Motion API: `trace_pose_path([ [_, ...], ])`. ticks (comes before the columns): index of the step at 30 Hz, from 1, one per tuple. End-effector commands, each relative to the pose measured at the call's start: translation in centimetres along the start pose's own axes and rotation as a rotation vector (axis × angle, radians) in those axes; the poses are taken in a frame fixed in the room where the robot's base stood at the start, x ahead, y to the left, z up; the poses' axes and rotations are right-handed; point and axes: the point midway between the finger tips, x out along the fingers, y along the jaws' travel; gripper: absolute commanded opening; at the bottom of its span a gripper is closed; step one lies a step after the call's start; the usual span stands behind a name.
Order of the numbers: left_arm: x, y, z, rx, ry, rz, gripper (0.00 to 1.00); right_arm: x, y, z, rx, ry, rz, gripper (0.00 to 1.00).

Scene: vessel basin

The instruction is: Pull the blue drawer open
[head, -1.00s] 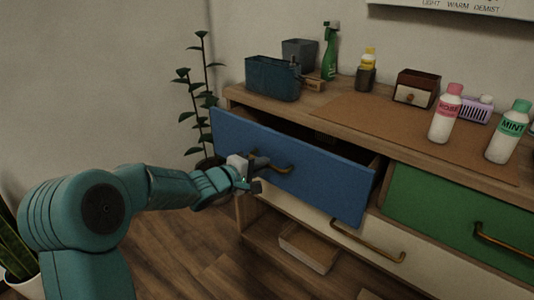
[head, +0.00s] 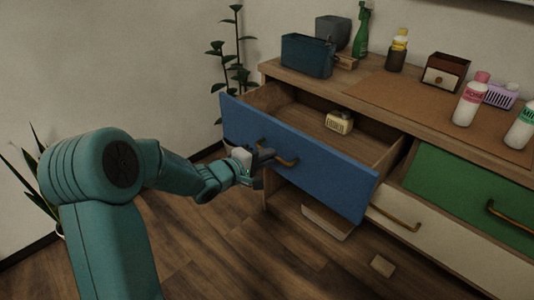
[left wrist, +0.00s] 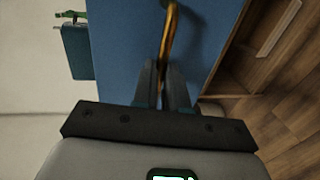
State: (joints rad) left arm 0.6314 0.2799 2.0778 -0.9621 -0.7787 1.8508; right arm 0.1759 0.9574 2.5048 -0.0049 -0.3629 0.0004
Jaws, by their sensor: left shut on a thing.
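The blue drawer (head: 320,170) stands pulled well out of the dresser in the head view, its inside showing. A small cream-coloured thing (head: 339,122) lies in it. My left gripper (head: 262,160) is shut on the left part of the drawer's brass handle (head: 287,161). In the left wrist view the two dark fingers (left wrist: 162,88) close around the brass handle (left wrist: 169,35) in front of the blue drawer front (left wrist: 207,40). My right gripper is in neither view.
The dresser top holds a dark blue bin (head: 306,56), a green bottle (head: 362,30) and pink- and green-capped bottles. A green drawer (head: 470,195) and a cream drawer (head: 412,222) are shut. A plant (head: 237,70) stands behind the left end.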

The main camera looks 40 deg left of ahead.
Motion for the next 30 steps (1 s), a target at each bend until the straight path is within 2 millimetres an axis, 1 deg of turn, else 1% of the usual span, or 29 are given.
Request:
trace_pose_path([
  [11,0.0,0.2,-0.1,0.001,0.003,0.005,0.00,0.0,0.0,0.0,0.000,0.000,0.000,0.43],
  [12,0.0,0.2,-0.1,0.001,0.003,0.005,0.25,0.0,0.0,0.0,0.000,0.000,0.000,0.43],
  [13,0.0,0.2,-0.1,0.001,0.003,0.005,0.35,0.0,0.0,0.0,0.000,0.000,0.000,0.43],
  [14,0.0,0.2,-0.1,0.001,0.002,0.004,0.38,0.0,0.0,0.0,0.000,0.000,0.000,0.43],
  [23,-0.4,0.1,-0.1,0.001,0.002,0.003,0.38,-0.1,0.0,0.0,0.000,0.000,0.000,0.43],
  [26,-1.4,0.2,-0.1,0.000,0.003,0.001,0.38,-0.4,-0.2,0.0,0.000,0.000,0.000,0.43],
  [29,-3.4,0.4,-0.1,0.000,0.004,0.001,0.38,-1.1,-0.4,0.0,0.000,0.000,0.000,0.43],
  [30,-4.4,0.4,-0.2,0.000,0.006,0.001,0.38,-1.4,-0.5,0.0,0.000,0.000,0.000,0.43],
])
